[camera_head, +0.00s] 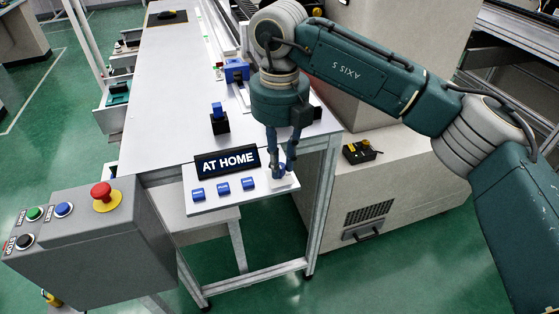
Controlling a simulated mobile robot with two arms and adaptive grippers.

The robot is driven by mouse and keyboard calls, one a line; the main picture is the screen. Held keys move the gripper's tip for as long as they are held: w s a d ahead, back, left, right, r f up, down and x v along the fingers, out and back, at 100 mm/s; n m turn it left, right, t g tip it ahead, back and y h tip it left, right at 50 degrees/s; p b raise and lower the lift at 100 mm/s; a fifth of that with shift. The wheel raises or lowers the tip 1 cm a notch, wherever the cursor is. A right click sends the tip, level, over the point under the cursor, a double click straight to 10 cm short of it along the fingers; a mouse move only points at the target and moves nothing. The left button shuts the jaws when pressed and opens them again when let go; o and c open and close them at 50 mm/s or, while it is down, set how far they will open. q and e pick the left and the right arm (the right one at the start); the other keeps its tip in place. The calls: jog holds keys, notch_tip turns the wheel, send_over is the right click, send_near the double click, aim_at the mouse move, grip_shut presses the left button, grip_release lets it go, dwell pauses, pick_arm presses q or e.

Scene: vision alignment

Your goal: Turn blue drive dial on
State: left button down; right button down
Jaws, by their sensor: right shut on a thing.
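A white panel (232,200) at the table's near end carries a row of small blue dials (223,188) below a dark "AT HOME" sign (227,161). My right gripper (279,172) comes down from above onto the panel's right end, just right of the visible dials and in line with their row. It is shut on a small part there, which looks like the end dial; the fingers mostly hide it. Its setting cannot be read. My left gripper is not in view.
A grey control box (95,240) with a red emergency button (101,192) stands at the near left. A blue-topped black block (219,119) is on the long table (165,100) behind the sign. A beige machine cabinet (395,180) stands to the right.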

jog(key=c, duration=1.6)
grip_release()
jog(key=shift+o, duration=0.2)
notch_tip(320, 180, up, 12)
